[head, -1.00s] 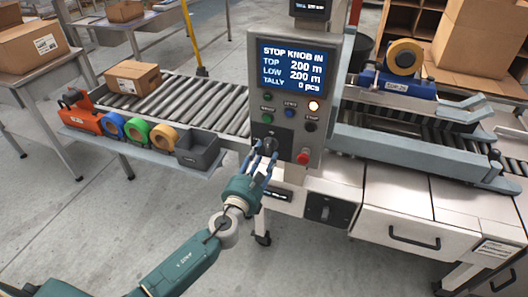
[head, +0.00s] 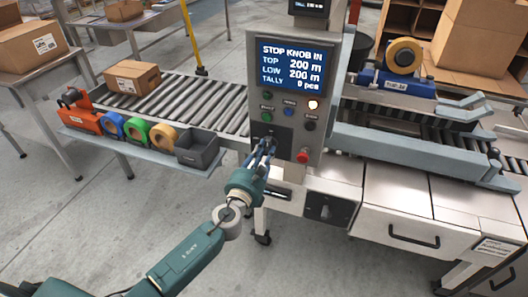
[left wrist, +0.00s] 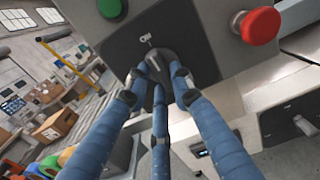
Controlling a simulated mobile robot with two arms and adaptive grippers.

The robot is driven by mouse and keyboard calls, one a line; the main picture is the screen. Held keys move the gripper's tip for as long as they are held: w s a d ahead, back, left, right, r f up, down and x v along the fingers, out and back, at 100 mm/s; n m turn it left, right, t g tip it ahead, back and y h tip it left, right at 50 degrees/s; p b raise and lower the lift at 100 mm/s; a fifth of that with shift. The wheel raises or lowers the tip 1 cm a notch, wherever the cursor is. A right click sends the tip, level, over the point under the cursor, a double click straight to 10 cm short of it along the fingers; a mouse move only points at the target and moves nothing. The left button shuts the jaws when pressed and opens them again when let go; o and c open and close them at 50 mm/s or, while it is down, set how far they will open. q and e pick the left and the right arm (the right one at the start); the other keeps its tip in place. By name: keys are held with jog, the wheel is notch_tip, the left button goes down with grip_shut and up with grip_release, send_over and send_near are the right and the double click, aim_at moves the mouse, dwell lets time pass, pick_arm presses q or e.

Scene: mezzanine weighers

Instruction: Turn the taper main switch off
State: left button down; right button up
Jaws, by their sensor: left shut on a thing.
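A black rotary knob on a dark square plate (head: 286,139) sits low on the grey control panel (head: 318,140). In the left wrist view the knob (left wrist: 172,58) has a label reading ON just above it. My left gripper (head: 264,145) is shut on this knob, its blue fingers (left wrist: 160,85) around its sides. The fingers hide much of the knob in the head view. The panel's screen (head: 290,65) reads STOP KNOB IN, and a lamp below it is lit. Another dark rotary switch (head: 325,208) is on the taper's white body. My right gripper is not in view.
A red stop knob (head: 303,155) is right of the held knob, near the fingers; it shows large in the wrist view (left wrist: 259,26). Left are a grey bin (head: 198,149), coloured tape rolls (head: 136,130) and a roller conveyor (head: 200,100) with a carton (head: 133,77).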

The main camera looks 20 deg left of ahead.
pick_arm(q)
jog(key=shift+f+n, duration=0.1)
jog(key=shift+n, duration=0.2)
jog(key=shift+n+b, duration=0.4)
jog(key=shift+n, duration=0.3)
jog(key=n+b, duration=0.1)
jog(key=n, duration=0.2)
jog(key=shift+d+f, duration=0.1)
jog(key=n+b, duration=0.1)
jog(key=n, duration=0.5)
jog(key=shift+d, duration=0.2)
jog(key=n, duration=0.5)
jog(key=shift+d+b, duration=0.1)
jog(key=shift+b, duration=0.3)
jog(key=shift+n, duration=0.8)
